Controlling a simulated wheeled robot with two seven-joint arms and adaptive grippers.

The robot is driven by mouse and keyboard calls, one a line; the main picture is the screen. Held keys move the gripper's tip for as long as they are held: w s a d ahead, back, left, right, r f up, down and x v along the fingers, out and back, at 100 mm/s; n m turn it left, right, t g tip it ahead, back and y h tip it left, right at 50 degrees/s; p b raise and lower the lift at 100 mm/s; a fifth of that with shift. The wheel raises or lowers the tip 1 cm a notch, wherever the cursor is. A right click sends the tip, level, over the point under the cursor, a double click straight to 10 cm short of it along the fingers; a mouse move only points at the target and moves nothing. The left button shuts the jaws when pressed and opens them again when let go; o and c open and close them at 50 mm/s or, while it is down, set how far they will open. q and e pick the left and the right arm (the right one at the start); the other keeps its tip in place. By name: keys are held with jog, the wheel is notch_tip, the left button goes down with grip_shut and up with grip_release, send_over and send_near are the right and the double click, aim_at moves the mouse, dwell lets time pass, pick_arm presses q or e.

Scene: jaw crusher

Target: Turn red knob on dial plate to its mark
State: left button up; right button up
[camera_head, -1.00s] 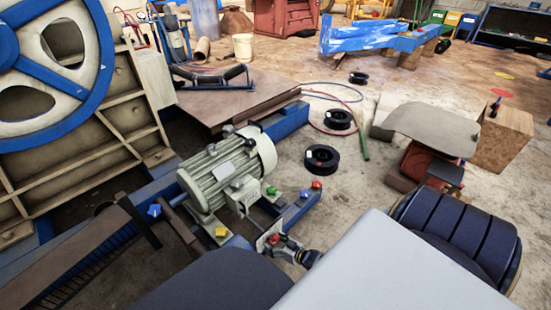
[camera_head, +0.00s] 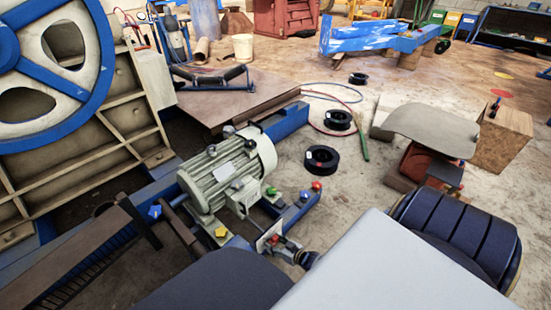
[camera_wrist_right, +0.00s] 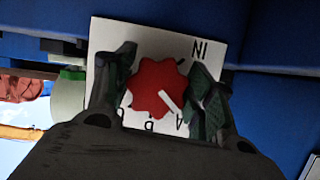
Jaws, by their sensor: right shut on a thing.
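The red knob (camera_wrist_right: 156,88) is a scalloped disc with a white pointer line, on a white dial plate (camera_wrist_right: 118,32). In the right wrist view the pointer slants down and right, towards the letter A. "IN" shows at the plate's upper right, and other letters near its lower edge are partly hidden. My right gripper (camera_wrist_right: 158,92) has a finger on each side of the knob and is shut on it. In the head view the right gripper (camera_head: 285,249) is at the small white plate (camera_head: 268,233) on the blue frame's near end. The left gripper is out of view.
A grey motor (camera_head: 225,172) with coloured knobs around its base stands on the blue frame just beyond the gripper. Black spools (camera_head: 321,159) lie on the floor behind. A blue surface (camera_wrist_right: 275,110) surrounds the plate in the wrist view.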

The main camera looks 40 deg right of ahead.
jog(key=shift+n+h+p, duration=0.55)
jog(key=shift+n+h, duration=0.05)
jog(key=shift+n, duration=0.3)
jog(key=shift+d+n+h, duration=0.1)
jog(key=shift+n+h, duration=0.5)
jog(key=shift+n, duration=0.2)
jog(key=shift+n+t+h, duration=0.4)
jog(key=shift+n+h, duration=0.3)
jog(key=shift+n, duration=0.4)
jog(key=shift+d+n+t+h+b, duration=0.1)
jog(key=shift+n+t+h+b, duration=0.2)
jog(key=shift+n+h+b, duration=0.55)
jog(key=shift+r+n+t, duration=0.15)
jog(key=shift+n+t, duration=0.15)
jog(key=shift+n, duration=0.75)
jog(key=shift+w+d+n+t+h, duration=0.1)
jog(key=shift+n+t+h, duration=0.4)
jog(key=shift+n, duration=1)
